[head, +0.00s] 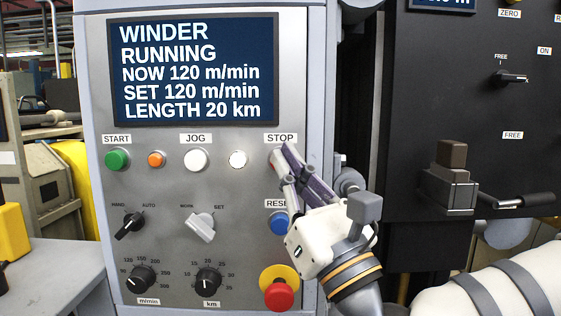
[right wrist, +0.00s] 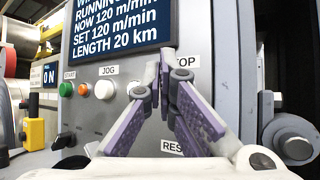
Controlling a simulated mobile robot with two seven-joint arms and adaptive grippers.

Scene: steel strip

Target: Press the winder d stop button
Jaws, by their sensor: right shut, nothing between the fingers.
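The winder panel (head: 180,165) is a grey upright face with a screen (head: 193,68) reading "WINDER RUNNING", now 120 m/min. The STOP label (head: 280,138) is at its upper right. The stop button under it is almost wholly hidden behind my right gripper's fingers. My right gripper (head: 281,154) is shut and empty, its tips just below the STOP label. In the right wrist view the fingertips (right wrist: 166,56) meet in front of the panel, left of the partly covered STOP label (right wrist: 184,62). I cannot tell whether they touch the button. My left gripper is not in view.
A green start button (head: 117,159), an orange button (head: 156,159) and white buttons (head: 196,159) sit left in the same row. A blue reset button (head: 279,223) and a red emergency stop (head: 279,294) are below. A dark cabinet with a lever (head: 447,188) stands at right.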

